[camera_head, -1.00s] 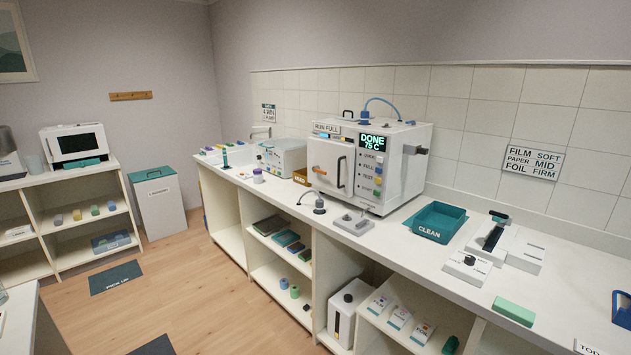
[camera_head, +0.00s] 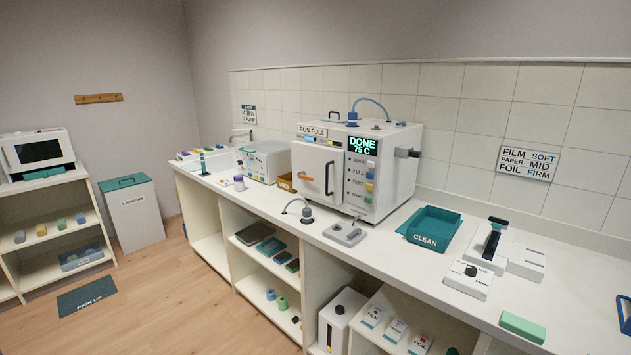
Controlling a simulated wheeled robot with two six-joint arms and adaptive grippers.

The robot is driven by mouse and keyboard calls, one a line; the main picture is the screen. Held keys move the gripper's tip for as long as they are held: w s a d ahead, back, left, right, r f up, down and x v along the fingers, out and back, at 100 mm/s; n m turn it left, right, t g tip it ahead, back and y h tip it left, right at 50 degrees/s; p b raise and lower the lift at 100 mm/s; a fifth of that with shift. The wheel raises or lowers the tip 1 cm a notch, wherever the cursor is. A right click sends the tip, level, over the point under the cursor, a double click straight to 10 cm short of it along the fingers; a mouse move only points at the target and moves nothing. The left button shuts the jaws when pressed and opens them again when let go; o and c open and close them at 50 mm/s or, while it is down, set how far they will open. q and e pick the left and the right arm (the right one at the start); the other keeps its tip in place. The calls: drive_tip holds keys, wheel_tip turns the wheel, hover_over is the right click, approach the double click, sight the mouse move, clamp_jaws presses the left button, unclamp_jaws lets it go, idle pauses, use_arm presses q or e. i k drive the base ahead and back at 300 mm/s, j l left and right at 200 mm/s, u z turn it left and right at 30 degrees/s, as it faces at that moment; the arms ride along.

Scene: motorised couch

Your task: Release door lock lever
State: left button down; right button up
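A white box-shaped machine (camera_head: 376,170) stands on the long counter, its display reading "DONE 75 C". Its closed front door (camera_head: 318,172) carries an orange lever (camera_head: 306,178) lying roughly level on the left and a dark upright handle (camera_head: 329,178) on the right. A column of coloured buttons (camera_head: 369,186) runs beside the door. A sign reading "RUN FULL" (camera_head: 313,131) is above the door. Neither of my grippers shows in the view.
On the counter before the machine are a black curved tap-like fitting (camera_head: 306,212) and a grey device (camera_head: 345,234). A teal tray marked "CLEAN" (camera_head: 428,241) and a sealer-like device (camera_head: 493,245) stand to the right. The wood floor (camera_head: 170,290) in front is open.

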sight(301, 175)
drive_tip(key=i+j+z, duration=0.35)
drive_tip(key=i, duration=0.45)
drive_tip(key=i+j+z, duration=0.4)
drive_tip(key=i+j, duration=0.3)
drive_tip(key=j, duration=0.1)
